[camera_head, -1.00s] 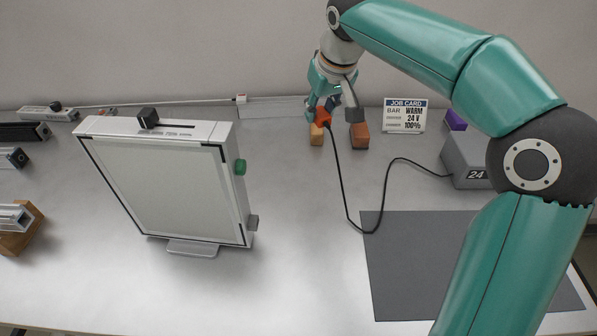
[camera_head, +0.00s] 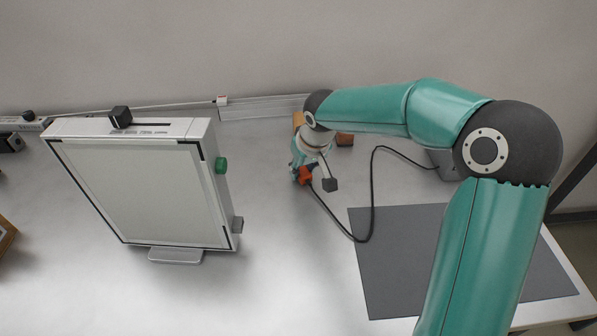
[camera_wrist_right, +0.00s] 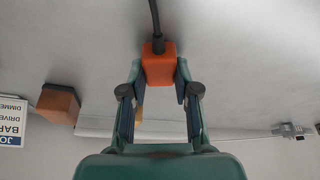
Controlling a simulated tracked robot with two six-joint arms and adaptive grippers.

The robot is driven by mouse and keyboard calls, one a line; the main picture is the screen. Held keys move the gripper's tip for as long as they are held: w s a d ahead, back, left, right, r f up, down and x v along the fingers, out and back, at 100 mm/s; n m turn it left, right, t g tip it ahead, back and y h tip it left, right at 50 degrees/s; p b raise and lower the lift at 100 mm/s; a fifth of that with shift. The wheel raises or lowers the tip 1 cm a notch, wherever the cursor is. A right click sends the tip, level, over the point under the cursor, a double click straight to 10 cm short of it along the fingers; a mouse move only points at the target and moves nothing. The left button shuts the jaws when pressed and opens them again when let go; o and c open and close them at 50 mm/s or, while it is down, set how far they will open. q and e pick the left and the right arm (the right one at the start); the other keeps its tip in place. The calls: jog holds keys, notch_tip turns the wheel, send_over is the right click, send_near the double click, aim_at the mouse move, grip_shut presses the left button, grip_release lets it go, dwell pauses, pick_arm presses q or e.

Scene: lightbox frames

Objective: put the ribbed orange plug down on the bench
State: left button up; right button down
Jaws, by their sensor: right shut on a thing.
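The orange plug (camera_head: 305,175) is in my right gripper (camera_head: 300,170), over the bench to the right of the white light panel. In the right wrist view the plug (camera_wrist_right: 159,66) sits between the two fingertips of my right gripper (camera_wrist_right: 160,78), which are shut on it. A black cable (camera_wrist_right: 154,20) leaves its outer end. In the head view the cable curves right to the grey box (camera_head: 443,163). I cannot tell whether the plug touches the bench (camera_head: 285,260). Its ribs are too small to make out. My left gripper is not in view.
The light panel (camera_head: 140,195) stands on the left with a green knob (camera_head: 221,165) on its side. A dark grey mat (camera_head: 400,285) lies at right. A wooden block (camera_head: 345,139) stands behind the gripper. The bench between panel and mat is clear.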

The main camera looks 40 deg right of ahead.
jog(key=shift+f, duration=0.2)
jog(key=c, duration=0.9)
grip_release()
jog(key=shift+o, duration=0.2)
jog(key=v, duration=1.2)
jog(key=shift+p, duration=0.4)
